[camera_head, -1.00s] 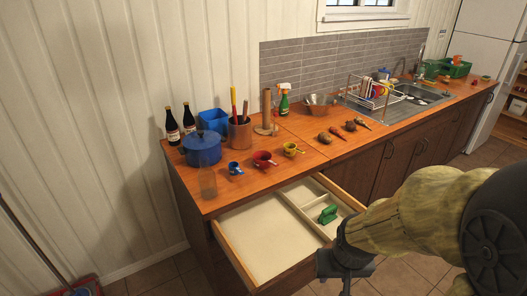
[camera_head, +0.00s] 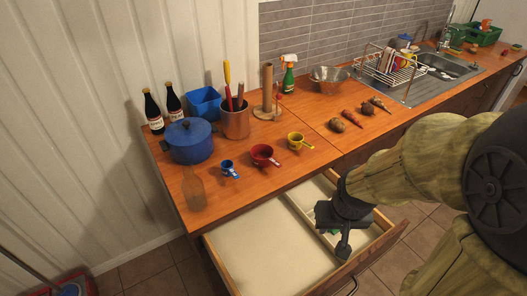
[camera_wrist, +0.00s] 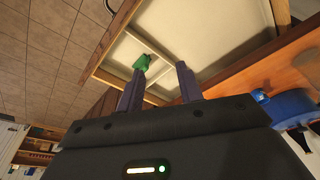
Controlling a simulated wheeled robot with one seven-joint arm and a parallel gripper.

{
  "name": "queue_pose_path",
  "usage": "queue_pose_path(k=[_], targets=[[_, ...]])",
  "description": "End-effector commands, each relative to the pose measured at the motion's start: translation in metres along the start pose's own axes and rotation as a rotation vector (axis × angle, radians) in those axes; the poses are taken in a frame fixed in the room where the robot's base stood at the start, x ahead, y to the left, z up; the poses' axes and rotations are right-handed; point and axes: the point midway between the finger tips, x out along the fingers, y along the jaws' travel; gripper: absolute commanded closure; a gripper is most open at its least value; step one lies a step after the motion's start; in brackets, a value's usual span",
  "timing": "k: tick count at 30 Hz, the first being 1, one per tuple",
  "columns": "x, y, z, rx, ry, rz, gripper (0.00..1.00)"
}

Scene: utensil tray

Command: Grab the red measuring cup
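The red measuring cup (camera_head: 262,155) stands on the wooden counter between a smaller blue cup (camera_head: 228,168) and a yellow cup (camera_head: 296,141). Its handle points to the lower right. My gripper (camera_head: 338,236) is over the right part of the open drawer, to the lower right of the red cup and well apart from it. In the wrist view my gripper's two fingers (camera_wrist: 160,88) are spread apart with nothing between them that I can see held. The red cup does not show clearly in the wrist view.
The open drawer (camera_head: 222,258) juts out below the counter; a green object (camera_wrist: 143,63) lies in its divided side. A blue pot (camera_head: 190,141), a glass jar (camera_head: 193,188), a utensil holder (camera_head: 236,122) and several vegetables stand around the cups.

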Motion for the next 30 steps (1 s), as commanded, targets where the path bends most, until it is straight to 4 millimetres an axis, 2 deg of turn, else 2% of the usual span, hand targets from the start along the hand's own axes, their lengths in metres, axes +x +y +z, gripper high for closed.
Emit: queue_pose_path(k=[8, 10, 14, 17, 23, 27, 30], targets=[[0.0, 0.0, 0.0, 0.0, 0.0, 0.0, 0.64], [0.0, 0.0, 0.0, 0.0, 0.001, 0.0, 0.57], [0.007, 0.004, -0.008, -0.019, 0.026, 0.012, 0.57], [0.02, 0.012, -0.027, -0.069, 0.086, 0.032, 0.57], [0.062, 0.022, -0.092, -0.25, 0.312, 0.013, 0.57], [0.084, 0.011, -0.134, -0.379, 0.509, -0.098, 0.57], [0.091, -0.002, -0.155, -0.449, 0.655, -0.216, 0.57]])
